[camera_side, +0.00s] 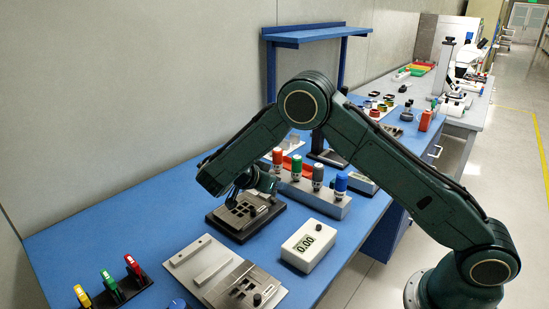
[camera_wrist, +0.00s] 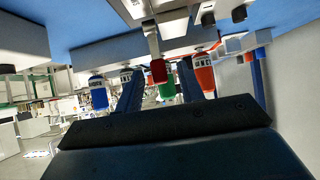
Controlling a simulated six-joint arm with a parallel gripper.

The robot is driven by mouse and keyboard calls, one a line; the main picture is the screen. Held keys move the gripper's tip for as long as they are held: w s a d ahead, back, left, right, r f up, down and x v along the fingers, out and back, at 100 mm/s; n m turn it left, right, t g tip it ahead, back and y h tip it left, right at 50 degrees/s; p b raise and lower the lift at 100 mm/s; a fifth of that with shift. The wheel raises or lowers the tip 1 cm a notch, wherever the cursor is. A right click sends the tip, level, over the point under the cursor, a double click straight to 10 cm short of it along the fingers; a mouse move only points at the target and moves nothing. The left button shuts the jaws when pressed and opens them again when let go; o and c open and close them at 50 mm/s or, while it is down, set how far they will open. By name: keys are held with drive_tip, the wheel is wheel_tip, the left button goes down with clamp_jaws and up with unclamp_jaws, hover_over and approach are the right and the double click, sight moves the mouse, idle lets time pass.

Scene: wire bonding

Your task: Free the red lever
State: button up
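A red-tipped lever (camera_wrist: 158,71) on a pale metal bar shows in the wrist view, between the lines of my two fingers. I cannot tell whether they touch it. In that view my gripper (camera_wrist: 160,88) has its dark fingers apart. In the side view my gripper (camera_side: 240,190) is low over a dark fixture (camera_side: 222,222) with a slotted metal plate, and my arm hides any lever there. Separately, a red-handled piece (camera_side: 133,265) stands at the end of a black rack at the front left.
A grey block (camera_side: 318,203) with several coloured-cap bottles stands just behind the fixture. A white meter (camera_side: 310,246) reading 0.00 and a metal plate (camera_side: 212,255) lie in front. Blue table (camera_side: 130,215) is bare left of the fixture.

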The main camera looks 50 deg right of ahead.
drive_tip(key=shift+d+y, duration=0.5)
drive_tip(key=shift+y, duration=0.35)
drive_tip(key=shift+d+y, duration=0.5)
drive_tip(key=shift+y, duration=0.35)
drive_tip(key=shift+d+f+y, duration=0.15)
drive_tip(key=shift+d+y, duration=0.25)
drive_tip(key=shift+y, duration=0.35)
drive_tip(key=shift+d+f+y, duration=0.15)
drive_tip(key=shift+d+y, duration=0.25)
drive_tip(key=shift+y, duration=0.35)
drive_tip(key=v, duration=1.3)
drive_tip(key=shift+a+r, duration=0.15)
drive_tip(key=shift+r, duration=0.2)
